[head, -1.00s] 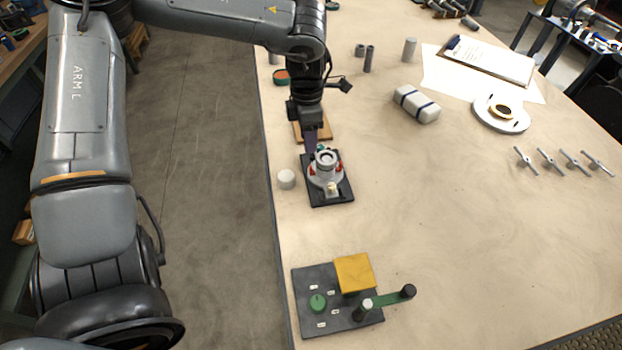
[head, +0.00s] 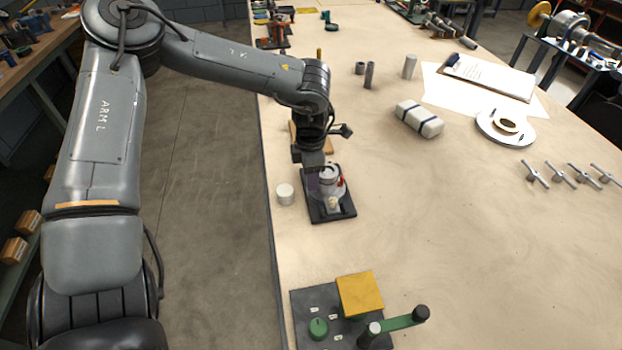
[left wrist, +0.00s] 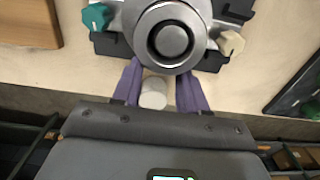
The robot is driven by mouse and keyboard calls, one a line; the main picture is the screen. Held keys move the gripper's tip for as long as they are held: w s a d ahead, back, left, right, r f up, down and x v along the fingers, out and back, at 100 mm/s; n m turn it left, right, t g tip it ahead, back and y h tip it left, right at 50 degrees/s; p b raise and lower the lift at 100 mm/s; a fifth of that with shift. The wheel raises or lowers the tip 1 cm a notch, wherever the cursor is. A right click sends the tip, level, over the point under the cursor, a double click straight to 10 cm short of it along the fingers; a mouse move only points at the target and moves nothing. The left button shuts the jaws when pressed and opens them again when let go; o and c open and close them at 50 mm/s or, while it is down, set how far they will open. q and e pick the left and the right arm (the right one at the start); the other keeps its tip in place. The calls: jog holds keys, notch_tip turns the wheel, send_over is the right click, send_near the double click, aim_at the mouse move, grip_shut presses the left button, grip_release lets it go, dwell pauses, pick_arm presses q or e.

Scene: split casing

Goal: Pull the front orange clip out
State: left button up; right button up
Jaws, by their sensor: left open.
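The grey round casing (head: 329,181) stands on a dark base plate (head: 345,214); it shows from above in the left wrist view (left wrist: 170,33). One orange-red clip (head: 342,182) shows at its right side in the head view. No orange clip shows in the left wrist view; the casing's left side is covered by my gripper in the head view. My left gripper (head: 312,182) is low at the casing's left side. In the left wrist view its two purple fingers (left wrist: 158,76) are apart, tips at the casing's rim; I see no clip between them. My right gripper is not in view.
A white cylinder (head: 285,193) stands left of the base plate. A teal knob (left wrist: 97,17) and a cream knob (left wrist: 231,43) flank the casing. A dark panel with a yellow block (head: 360,293) and green lever (head: 402,322) is nearer.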

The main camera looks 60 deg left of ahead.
pick_arm(q)
jog(key=shift+f, duration=0.4)
grip_shut()
